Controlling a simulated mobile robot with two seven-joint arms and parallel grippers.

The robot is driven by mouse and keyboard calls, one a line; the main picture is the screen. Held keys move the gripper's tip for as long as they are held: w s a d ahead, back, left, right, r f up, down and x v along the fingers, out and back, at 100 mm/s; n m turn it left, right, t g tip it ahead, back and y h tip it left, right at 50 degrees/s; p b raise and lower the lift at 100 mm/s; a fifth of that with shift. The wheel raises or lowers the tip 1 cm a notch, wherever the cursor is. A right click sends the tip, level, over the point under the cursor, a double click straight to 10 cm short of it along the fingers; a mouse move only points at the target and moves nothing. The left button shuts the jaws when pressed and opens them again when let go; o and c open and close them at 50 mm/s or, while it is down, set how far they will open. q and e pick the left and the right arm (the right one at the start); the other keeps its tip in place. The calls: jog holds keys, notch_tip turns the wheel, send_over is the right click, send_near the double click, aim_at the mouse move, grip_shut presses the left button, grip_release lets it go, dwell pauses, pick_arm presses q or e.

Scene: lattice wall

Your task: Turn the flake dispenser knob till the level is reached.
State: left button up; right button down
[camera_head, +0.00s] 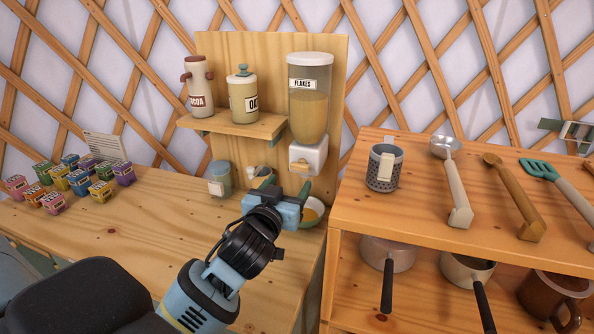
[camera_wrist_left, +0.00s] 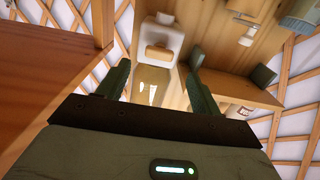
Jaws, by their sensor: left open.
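The flake dispenser (camera_head: 308,95) stands against the wooden back panel, with a clear hopper, tan flakes and a white lid. Its white base carries a pale knob (camera_head: 301,165) on the front. My left gripper (camera_head: 285,184) is open and empty, just below the knob in the head view. In the upside-down left wrist view, the white base and the knob (camera_wrist_left: 158,53) lie between the directions of my two fingers (camera_wrist_left: 158,70), apart from them. A bowl (camera_head: 313,209) under the dispenser is partly hidden behind my gripper. I see no clear level mark on it.
A small shelf (camera_head: 232,125) left of the dispenser holds the cocoa and oat jars. A teal-lidded jar (camera_head: 220,178) stands below. Several small coloured boxes (camera_head: 75,180) are at left. The right-hand shelf unit (camera_head: 420,212) holds utensils and pans. The counter's front is clear.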

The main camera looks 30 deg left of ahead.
aim_at(299, 169)
pick_arm(q)
jog(key=shift+x, duration=3.6)
jog(key=c, duration=1)
